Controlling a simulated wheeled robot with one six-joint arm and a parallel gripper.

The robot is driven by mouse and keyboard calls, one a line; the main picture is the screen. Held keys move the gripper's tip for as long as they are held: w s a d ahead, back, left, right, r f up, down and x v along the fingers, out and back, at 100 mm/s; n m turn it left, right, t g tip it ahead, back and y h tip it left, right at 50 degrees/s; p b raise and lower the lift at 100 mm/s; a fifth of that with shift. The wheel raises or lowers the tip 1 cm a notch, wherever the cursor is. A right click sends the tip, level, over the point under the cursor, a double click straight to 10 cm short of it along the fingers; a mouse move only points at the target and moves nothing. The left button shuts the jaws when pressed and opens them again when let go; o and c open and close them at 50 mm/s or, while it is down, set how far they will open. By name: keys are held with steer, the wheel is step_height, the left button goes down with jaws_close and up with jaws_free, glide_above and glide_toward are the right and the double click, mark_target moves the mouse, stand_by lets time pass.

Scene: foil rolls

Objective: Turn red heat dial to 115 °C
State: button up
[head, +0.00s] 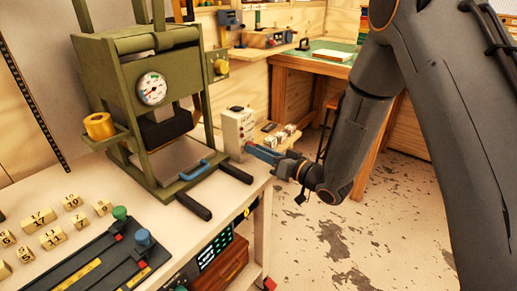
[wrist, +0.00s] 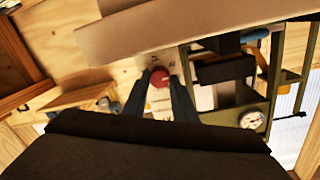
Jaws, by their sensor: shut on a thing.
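The red heat dial (wrist: 160,77) shows in the wrist view, on the face of a pale control box (wrist: 178,62). In the head view the same box (head: 238,131) stands at the right end of the bench, beside the green press. My gripper (wrist: 163,84) has its two blue-grey fingers on either side of the dial and is shut on it. In the head view my gripper (head: 252,151) reaches the box's front from the right, and the dial is mostly hidden by the fingers. The dial's scale and pointer are too small to read.
A green press (head: 150,90) with a round gauge (head: 152,88) and a blue handle (head: 195,170) stands left of the box. Numbered blocks (head: 45,225) and a black slider panel (head: 100,270) lie on the white bench (head: 165,215). The floor (head: 350,240) at right is open.

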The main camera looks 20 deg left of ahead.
steer(key=m+p, duration=0.2)
steer(key=m, duration=0.5)
steer(key=shift+w+r+g+p, duration=0.1)
steer(key=shift+r+g+p, duration=0.05)
steer(key=shift+g+p, duration=0.25)
steer(key=m+p, duration=0.2)
steer(key=m, duration=0.4)
steer(key=shift+g, duration=0.3)
steer(key=m+p, duration=0.1)
steer(key=m, duration=0.3)
steer(key=shift+w+d, duration=0.1)
steer(key=shift+f+m+g+y+p, duration=0.1)
steer(key=shift+m+g+y+p, duration=0.1)
steer(key=shift+m, duration=1)
steer(key=shift+f+m+g+y+p, duration=0.1)
steer(key=shift+m+g, duration=0.1)
steer(key=shift+m, duration=1)
steer(key=o, duration=1)
steer(key=shift+o, duration=0.2)
